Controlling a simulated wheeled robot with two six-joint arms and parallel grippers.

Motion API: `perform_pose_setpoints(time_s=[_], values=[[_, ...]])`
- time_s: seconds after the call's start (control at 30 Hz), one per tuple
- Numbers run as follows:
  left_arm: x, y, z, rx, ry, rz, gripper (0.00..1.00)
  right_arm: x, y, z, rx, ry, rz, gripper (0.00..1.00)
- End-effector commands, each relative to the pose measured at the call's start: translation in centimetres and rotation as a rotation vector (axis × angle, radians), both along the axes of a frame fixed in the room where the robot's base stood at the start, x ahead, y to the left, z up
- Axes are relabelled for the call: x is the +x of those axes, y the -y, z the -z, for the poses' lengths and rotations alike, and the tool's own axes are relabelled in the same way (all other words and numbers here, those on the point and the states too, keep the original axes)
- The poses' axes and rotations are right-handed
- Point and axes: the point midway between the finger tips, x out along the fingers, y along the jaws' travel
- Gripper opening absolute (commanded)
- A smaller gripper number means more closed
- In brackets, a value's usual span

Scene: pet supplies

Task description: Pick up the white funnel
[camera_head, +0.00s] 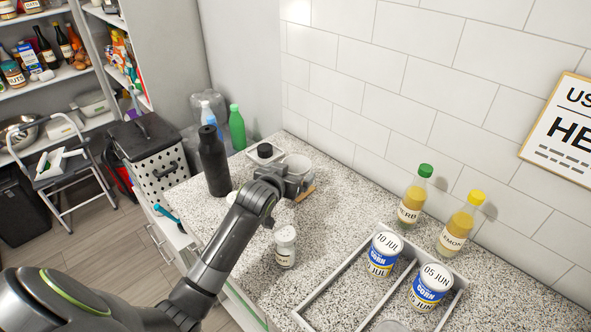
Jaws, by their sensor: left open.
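My left gripper (292,181) is over the back part of the speckled counter (225,262), its arm reaching in from the lower left. It is open, but its fingertips are small and partly hidden by its own body. I cannot clearly make out a white funnel. A small white rounded thing (231,198) shows just left of my left wrist, partly hidden by the arm; I cannot tell what it is. A clear, pale container (298,164) stands just behind the gripper, partly covered by it. My right gripper is out of view.
A dark bottle (213,162) and a green bottle (237,128) stand at the back left. A divided tray (333,288) with two corn cans (384,256) is at right, before two yellow bottles (457,232).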

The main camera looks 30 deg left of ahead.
Motion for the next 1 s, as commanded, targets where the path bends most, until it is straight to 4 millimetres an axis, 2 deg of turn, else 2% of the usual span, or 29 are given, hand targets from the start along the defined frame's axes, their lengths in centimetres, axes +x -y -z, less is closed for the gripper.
perform_pose_setpoints(time_s=[0.1, 0.3, 0.67, 1.0], values=[[1.5, -0.2, 0.1, 0.0, -0.002, 0.0, 0.95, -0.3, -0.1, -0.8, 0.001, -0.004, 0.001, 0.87], [3.1, -0.3, 1.0, -0.001, -0.001, 0.0, 0.95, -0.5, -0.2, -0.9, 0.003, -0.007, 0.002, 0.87], [3.5, -0.3, 1.2, 0.0, 0.0, 0.001, 0.93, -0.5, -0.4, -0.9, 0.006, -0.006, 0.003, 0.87], [3.5, -0.3, 1.3, 0.0, 0.0, 0.0, 0.49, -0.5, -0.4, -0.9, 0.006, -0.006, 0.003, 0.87]])
